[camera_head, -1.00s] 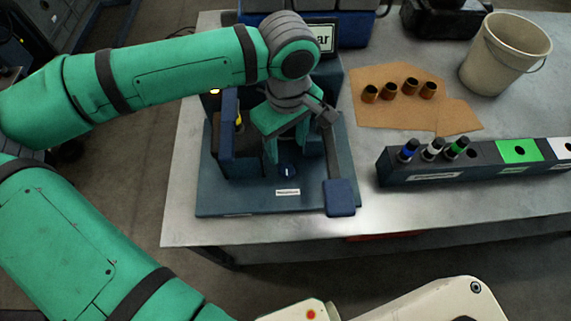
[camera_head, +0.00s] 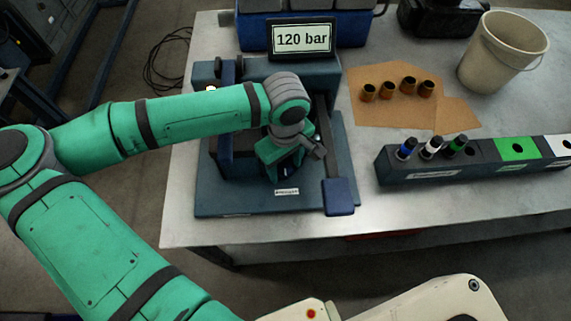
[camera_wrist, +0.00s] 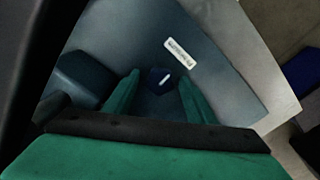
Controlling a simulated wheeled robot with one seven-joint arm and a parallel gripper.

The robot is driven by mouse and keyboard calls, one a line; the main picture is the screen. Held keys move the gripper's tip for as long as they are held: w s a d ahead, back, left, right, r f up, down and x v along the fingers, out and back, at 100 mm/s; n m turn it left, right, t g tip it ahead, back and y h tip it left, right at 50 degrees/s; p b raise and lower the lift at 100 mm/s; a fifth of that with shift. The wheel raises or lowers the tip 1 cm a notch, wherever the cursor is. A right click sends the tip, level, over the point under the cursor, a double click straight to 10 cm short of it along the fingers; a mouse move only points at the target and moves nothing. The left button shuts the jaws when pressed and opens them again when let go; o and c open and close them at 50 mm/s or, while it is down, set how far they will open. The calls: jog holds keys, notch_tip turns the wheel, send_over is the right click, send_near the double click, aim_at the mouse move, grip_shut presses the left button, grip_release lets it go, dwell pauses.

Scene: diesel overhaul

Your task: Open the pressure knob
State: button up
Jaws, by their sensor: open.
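The pressure knob (camera_wrist: 159,79) is a small dark blue knob with a white mark, on the blue-grey base of the test stand beside a white label (camera_wrist: 181,53). In the wrist view it lies between and a little beyond my open green fingers (camera_wrist: 154,95). I cannot tell whether they touch it. In the head view my gripper (camera_head: 285,172) points down over the knob and mostly hides it; the label (camera_head: 287,191) shows just in front. The display (camera_head: 302,39) at the back of the stand reads 120 bar.
A lever with a blue pad (camera_head: 340,197) stands close right of my gripper. Blue upright parts (camera_head: 226,130) stand on its left. A dark rack (camera_head: 400,178) with several injectors, cardboard (camera_head: 390,112) with brass sleeves and a bucket (camera_head: 503,53) are further right. The table front is clear.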

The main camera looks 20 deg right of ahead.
jog(key=c, duration=1)
jog(key=shift+c, duration=0.2)
